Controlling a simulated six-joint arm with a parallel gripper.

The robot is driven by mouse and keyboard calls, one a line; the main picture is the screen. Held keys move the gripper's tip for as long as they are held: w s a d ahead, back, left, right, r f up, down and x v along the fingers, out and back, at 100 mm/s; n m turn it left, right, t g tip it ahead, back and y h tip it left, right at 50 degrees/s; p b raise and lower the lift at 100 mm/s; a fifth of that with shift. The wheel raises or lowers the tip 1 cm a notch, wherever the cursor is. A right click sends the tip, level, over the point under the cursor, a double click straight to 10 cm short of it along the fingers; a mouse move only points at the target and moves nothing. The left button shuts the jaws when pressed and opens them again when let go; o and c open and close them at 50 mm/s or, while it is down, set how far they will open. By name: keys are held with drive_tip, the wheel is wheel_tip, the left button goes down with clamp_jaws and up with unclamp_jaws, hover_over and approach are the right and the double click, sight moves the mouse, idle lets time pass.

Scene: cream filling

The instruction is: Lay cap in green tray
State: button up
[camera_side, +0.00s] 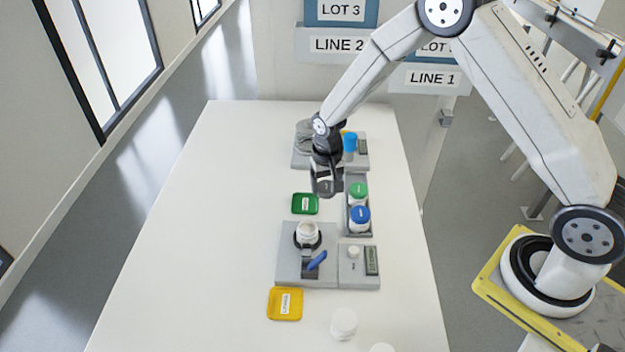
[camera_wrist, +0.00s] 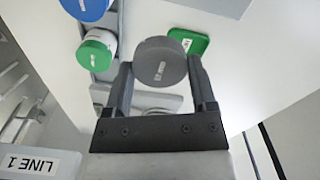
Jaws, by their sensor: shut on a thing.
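My gripper (camera_wrist: 162,88) is shut on a grey round cap (camera_wrist: 160,62), with one finger on each side of it in the wrist view. In the side view my gripper (camera_side: 327,186) is held above the table; the cap is hard to make out there. The green tray (camera_side: 305,204) is a small labelled tray on the table, just below and left of my gripper in the side view. In the wrist view the green tray (camera_wrist: 201,42) shows partly behind the cap, to its right. I see nothing in its visible part.
A grey rack (camera_side: 349,231) beside the tray holds a green-lidded jar (camera_side: 357,190) and a blue-lidded jar (camera_side: 360,215). In front stand a clamp station (camera_side: 290,272) with a white jar (camera_side: 308,231), and a yellow tray (camera_side: 285,304). The table's left is clear.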

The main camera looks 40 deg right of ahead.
drive_tip(key=w+f, duration=0.2)
drive_tip(key=w, duration=0.1)
hover_over(306, 204)
drive_tip(key=shift+f, duration=2.4)
drive_tip(key=shift+w+f, duration=0.1)
drive_tip(key=shift+f, duration=1.65)
drive_tip(key=shift+f, duration=0.25)
